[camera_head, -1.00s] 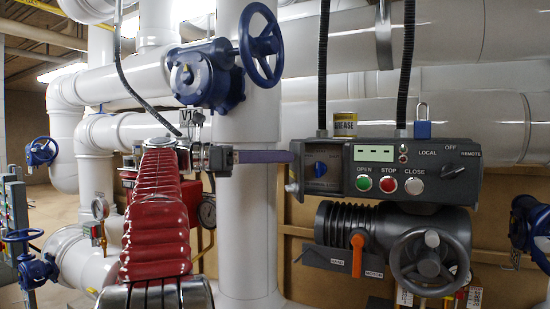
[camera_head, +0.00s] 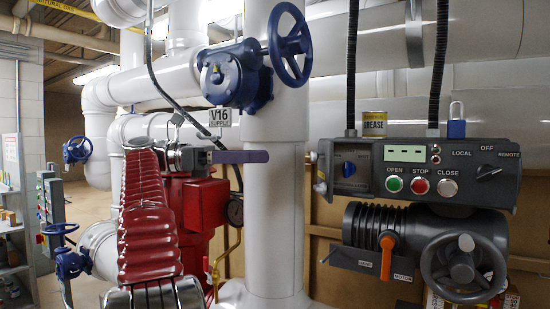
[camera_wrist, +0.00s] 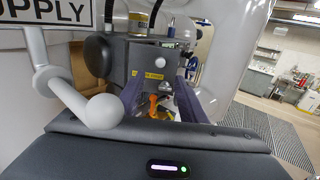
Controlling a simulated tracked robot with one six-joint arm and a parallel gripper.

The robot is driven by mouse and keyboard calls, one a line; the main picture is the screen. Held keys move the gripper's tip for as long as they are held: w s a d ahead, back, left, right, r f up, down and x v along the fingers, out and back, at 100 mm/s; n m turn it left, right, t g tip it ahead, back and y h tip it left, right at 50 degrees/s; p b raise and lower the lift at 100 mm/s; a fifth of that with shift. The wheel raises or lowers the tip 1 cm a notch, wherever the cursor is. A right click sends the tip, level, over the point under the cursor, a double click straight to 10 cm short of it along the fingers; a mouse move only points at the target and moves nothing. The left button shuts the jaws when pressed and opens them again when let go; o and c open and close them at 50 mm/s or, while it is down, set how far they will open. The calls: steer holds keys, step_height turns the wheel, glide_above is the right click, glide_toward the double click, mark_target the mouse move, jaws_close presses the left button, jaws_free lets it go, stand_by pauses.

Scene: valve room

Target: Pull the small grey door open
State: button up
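The grey control box (camera_head: 415,172) is on the right, with a blue knob, buttons and a selector. Its left end faces my gripper (camera_head: 268,156), and a small light knob (camera_head: 311,157) sticks out there. In the wrist view this end is a grey panel (camera_wrist: 150,60) with a yellow label (camera_wrist: 153,76) and a pale round knob (camera_wrist: 137,73); it looks like the small grey door, flat against the box. My gripper (camera_wrist: 158,108) has two purple fingers spread apart, empty, pointing at the box with a gap between. Only one finger shows clearly in the head view.
A white vertical pipe (camera_head: 275,215) stands behind the gripper. A blue valve (camera_head: 235,75) and a V16 sign (camera_head: 221,117) are above it. A light-grey ball-ended rod (camera_wrist: 103,111) is close in the wrist view. A dark handwheel (camera_head: 463,262) hangs below the box.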

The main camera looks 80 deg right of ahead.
steer(key=shift+v, duration=1.2)
steer(key=shift+c, duration=0.5)
